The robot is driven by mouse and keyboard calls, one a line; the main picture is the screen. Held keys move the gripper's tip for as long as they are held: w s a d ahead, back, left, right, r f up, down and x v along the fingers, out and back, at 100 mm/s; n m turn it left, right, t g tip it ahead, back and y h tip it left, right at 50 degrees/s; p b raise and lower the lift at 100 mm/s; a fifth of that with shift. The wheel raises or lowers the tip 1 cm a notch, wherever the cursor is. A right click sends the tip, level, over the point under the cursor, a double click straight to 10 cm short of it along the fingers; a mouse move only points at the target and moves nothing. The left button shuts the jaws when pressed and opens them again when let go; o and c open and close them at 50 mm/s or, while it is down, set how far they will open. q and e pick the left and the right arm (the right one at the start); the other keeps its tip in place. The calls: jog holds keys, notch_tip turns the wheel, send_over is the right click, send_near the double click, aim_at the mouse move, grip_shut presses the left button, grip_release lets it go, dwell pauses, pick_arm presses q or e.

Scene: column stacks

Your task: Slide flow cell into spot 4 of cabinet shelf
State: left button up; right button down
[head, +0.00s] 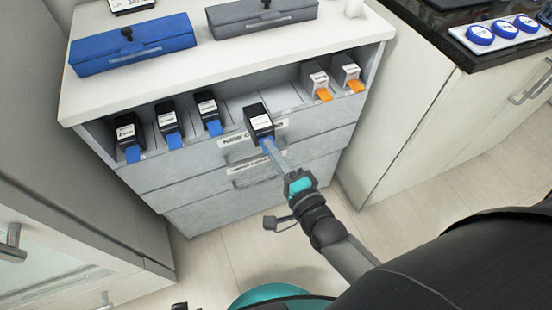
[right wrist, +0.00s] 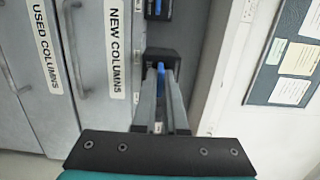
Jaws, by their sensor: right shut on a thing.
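The flow cell (head: 259,118) is a black box with a white label and a blue tab. My right gripper (head: 269,146) is shut on its blue tab and holds it at the front edge of the cabinet shelf (head: 236,106), before a gap in the row. In the right wrist view the flow cell (right wrist: 164,56) is beyond the fingers (right wrist: 161,76), its blue tab between them. Three similar black boxes with blue tabs (head: 208,106) stand left of the gap. How far the held box is inside its spot I cannot tell. My left gripper is out of view.
Two grey boxes with orange tabs (head: 317,78) stand at the shelf's right end. A blue case (head: 135,48) and a grey case (head: 262,17) lie on the cabinet top. Labelled drawers (head: 245,150) are below. A dark counter (head: 459,40) is at right.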

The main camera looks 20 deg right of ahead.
aim_at(265, 137)
jog(key=shift+w+b, duration=0.75)
jog(key=shift+w, duration=1.4)
jog(key=shift+w+a+b, duration=0.1)
jog(key=shift+w+b, duration=0.35)
jog(key=shift+w, duration=0.7)
jog(key=shift+w+b, duration=0.65)
jog(key=shift+w, duration=0.7)
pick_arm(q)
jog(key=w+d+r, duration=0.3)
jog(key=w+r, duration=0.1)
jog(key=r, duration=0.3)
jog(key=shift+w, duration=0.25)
pick_arm(e)
jog(key=shift+f, duration=0.3)
jog(key=c, duration=0.9)
grip_release()
jog(key=shift+f, duration=0.15)
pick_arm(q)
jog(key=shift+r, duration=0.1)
pick_arm(e)
jog(key=shift+s, duration=0.1)
